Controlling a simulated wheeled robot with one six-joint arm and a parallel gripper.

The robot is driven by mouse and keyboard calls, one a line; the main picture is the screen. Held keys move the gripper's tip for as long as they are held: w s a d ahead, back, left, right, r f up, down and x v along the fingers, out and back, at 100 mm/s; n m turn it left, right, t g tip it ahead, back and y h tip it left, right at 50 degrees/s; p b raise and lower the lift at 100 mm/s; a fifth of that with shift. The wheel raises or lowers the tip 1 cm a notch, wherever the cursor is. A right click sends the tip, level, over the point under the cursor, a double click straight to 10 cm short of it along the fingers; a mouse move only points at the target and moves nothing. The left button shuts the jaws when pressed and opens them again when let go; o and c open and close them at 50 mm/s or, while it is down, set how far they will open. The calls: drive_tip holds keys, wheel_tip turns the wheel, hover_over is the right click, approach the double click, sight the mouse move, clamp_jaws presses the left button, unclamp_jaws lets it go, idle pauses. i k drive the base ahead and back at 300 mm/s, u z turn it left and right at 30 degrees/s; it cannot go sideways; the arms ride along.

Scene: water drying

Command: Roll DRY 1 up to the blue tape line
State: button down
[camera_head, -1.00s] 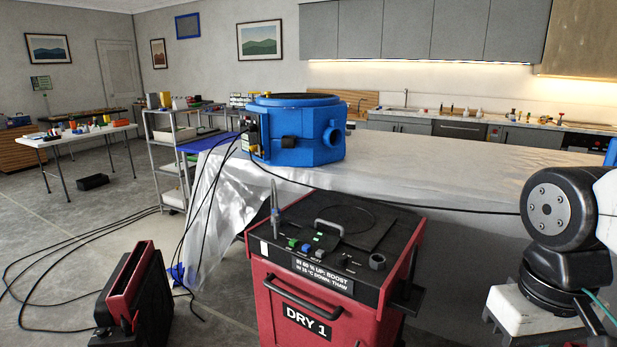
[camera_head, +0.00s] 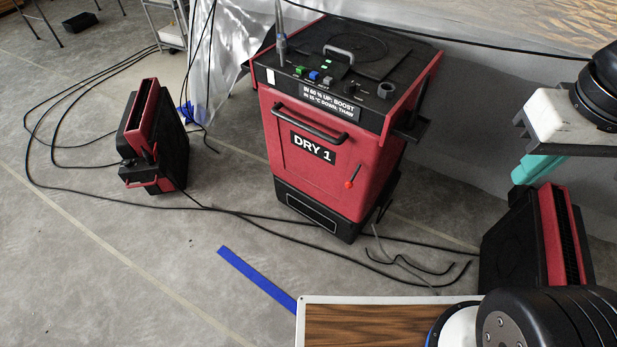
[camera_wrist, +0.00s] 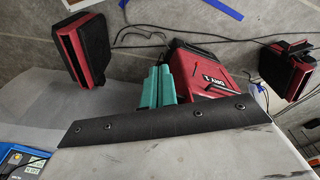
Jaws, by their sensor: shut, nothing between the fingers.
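DRY 1 (camera_head: 318,150) is a red cabinet with a black top, a front bar handle (camera_head: 309,122), a small red-tipped lever and a black base. It stands upright at the centre of the head view. It shows partly, upside down, behind my fingers in the wrist view (camera_wrist: 205,70). The blue tape line (camera_head: 257,278) lies on the floor in front of and left of DRY 1, apart from it; my body covers its near end. My gripper (camera_head: 538,168) has teal fingers, shut and empty, right of DRY 1 and apart from it. The fingers also show in the wrist view (camera_wrist: 155,86).
A red-and-black unit (camera_head: 155,140) stands left of DRY 1, another (camera_head: 535,240) at right. Black cables (camera_head: 240,213) cross the floor around DRY 1's base. The front-left floor is mostly clear.

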sight(317, 134)
drive_tip(key=z, duration=1.05)
drive_tip(key=i, duration=0.65)
drive_tip(key=u, duration=2)
